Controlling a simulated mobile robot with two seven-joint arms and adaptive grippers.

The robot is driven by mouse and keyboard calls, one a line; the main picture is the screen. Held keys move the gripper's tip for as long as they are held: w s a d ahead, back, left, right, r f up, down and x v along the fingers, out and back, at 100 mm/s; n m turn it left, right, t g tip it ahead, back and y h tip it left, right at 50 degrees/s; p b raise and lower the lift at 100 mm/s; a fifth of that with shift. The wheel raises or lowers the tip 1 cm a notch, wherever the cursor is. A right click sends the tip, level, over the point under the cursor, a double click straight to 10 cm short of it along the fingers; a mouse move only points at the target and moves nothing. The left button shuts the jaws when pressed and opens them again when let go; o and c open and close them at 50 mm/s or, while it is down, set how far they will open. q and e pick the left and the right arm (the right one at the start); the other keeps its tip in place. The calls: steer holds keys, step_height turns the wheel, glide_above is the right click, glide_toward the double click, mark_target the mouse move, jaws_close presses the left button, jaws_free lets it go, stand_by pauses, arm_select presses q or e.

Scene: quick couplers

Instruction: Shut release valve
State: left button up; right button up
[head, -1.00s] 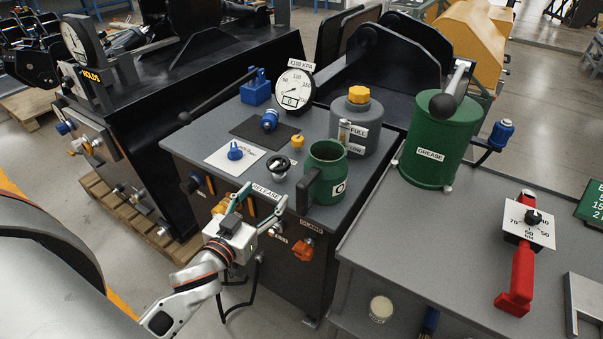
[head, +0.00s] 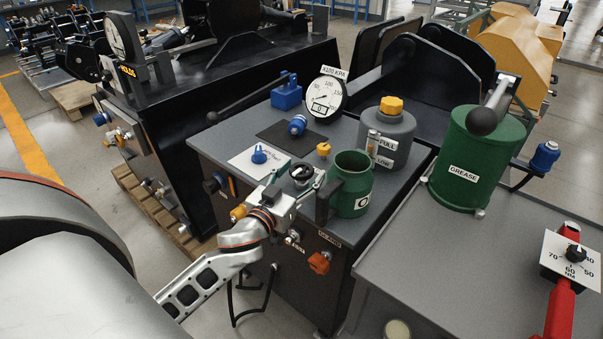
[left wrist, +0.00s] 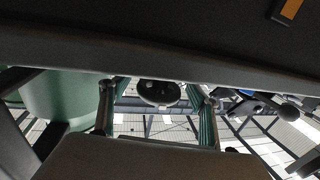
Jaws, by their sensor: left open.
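The release valve's black round knob (head: 302,171) stands near the front edge of the grey console top; the RELEASE label seen earlier is now hidden behind my gripper. My left gripper (head: 299,182) is open at that front edge, with one teal finger on each side of the knob in the head view. In the left wrist view the dark knob (left wrist: 158,93) shows between the two spread fingers. I cannot tell whether either finger touches it. My right gripper is not in view.
A green mug (head: 351,186) stands close to the right of the gripper. A yellow knob (head: 324,149), a blue knob on a white plate (head: 238,161) and a pressure gauge (head: 325,93) are behind. An orange knob (head: 319,262) is on the front panel.

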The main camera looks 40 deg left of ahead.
arm_select(q)
steer(key=c, duration=1.1)
steer(key=shift+c, duration=0.2)
